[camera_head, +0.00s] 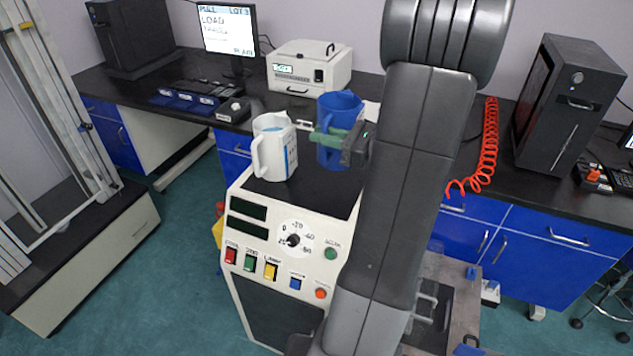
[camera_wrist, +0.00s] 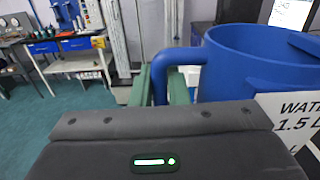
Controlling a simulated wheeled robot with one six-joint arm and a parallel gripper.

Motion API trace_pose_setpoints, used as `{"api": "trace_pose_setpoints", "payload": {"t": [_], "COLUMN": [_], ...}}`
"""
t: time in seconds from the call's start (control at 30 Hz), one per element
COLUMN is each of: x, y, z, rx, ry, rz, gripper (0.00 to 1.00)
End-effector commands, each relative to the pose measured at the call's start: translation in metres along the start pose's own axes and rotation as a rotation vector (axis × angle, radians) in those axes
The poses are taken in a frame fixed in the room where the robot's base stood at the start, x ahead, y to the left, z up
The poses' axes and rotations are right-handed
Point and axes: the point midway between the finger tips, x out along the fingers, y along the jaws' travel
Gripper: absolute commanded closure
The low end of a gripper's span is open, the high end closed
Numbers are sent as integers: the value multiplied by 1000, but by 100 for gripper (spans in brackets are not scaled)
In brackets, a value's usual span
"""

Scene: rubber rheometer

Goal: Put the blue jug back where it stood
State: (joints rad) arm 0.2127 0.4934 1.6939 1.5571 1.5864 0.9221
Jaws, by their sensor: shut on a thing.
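The blue jug (camera_head: 340,103) is upright at the back right of the rheometer's black top (camera_head: 305,196). Its lower part is partly hidden by my gripper, and I cannot tell whether its base touches the top. My gripper (camera_head: 322,138) is shut on the jug's handle. In the wrist view, the green fingers of my gripper (camera_wrist: 160,84) stand on both sides of the blue handle, and the jug (camera_wrist: 245,60) with a white "WATER 1.5 L" label fills the right side. A white jug (camera_head: 270,155) stands on the black top, left of the blue one.
The rheometer's front panel (camera_head: 290,240) has displays, a dial and coloured buttons. Behind it, a dark bench holds a white instrument (camera_head: 309,68), a monitor (camera_head: 229,30) and a small dark box (camera_head: 233,110). A red coiled hose (camera_head: 487,150) hangs at right.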

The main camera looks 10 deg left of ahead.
Motion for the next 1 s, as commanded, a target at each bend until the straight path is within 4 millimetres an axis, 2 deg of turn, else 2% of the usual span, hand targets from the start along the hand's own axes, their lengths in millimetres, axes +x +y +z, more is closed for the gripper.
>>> {"api": "trace_pose_setpoints", "payload": {"t": [0.13,0.43,0.77,1.0], "x": [0,0,0,0], "y": [-1,1,1,2], "z": [-4,-43,-63,-88], "rx": [-4,-2,-5,-3], "ry": [-3,-4,-4,-4], "rz": [-1,0,0,0], "gripper": [100,100,100,100]}}
